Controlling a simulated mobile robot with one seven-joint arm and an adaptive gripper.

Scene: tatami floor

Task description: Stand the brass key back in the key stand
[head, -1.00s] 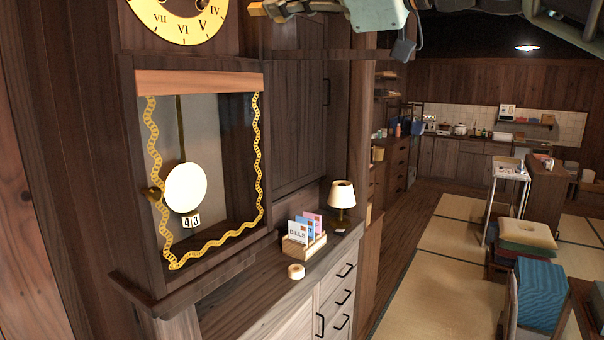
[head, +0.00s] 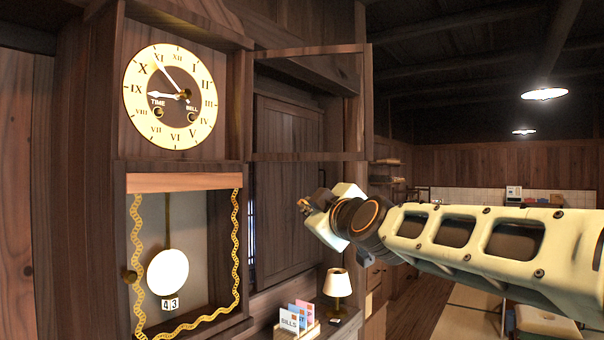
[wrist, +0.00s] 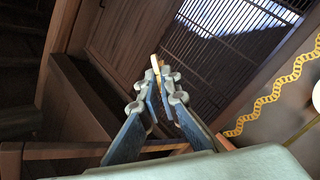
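My gripper (wrist: 160,84) has its two fingers drawn together at the tips in the wrist view. A small brass-coloured piece, which looks like the brass key (wrist: 155,64), is pinched between them and sticks out past the tips. In the head view my gripper (head: 308,208) is raised in front of the dark wooden panel, right of the wall clock, with a small brass glint (head: 303,203) at its end. The key's full shape is too small to make out. I cannot make out the key stand in either view.
A tall clock with a Roman-numeral dial (head: 175,97) and a pendulum (head: 168,271) stands at left. Below right are a letter holder (head: 297,323) and a lamp (head: 338,283) on the cabinet. A slatted window (wrist: 235,40) shows in the wrist view. Open air surrounds my gripper.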

